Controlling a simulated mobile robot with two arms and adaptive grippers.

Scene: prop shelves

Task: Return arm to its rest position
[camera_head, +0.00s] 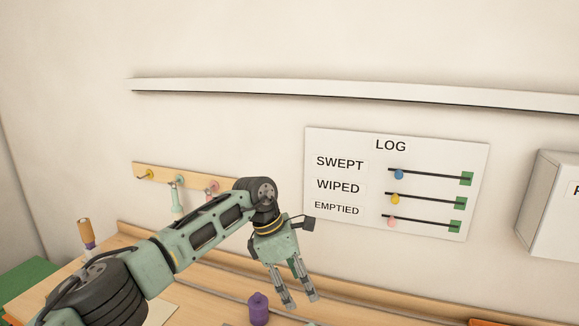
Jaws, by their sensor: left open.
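My left arm (200,238) comes in from the lower left and reaches over the table. Its gripper (300,302) points down, open and empty, in front of the wall and below the log board. The white log board (400,150) has rows labelled SWEPT, WIPED and EMPTIED. On its black rods sit a blue bead (398,174), a yellow bead (395,199) and a pink bead (391,222), each near the left end. Green blocks sit at the rods' right ends. My right gripper is not in view.
A purple container (258,308) stands on the wooden table (222,300), just left of the gripper. A wooden peg rail (155,175) is on the wall behind my arm. A wooden-handled tool (86,233) stands at left. A white box (553,215) is at the right.

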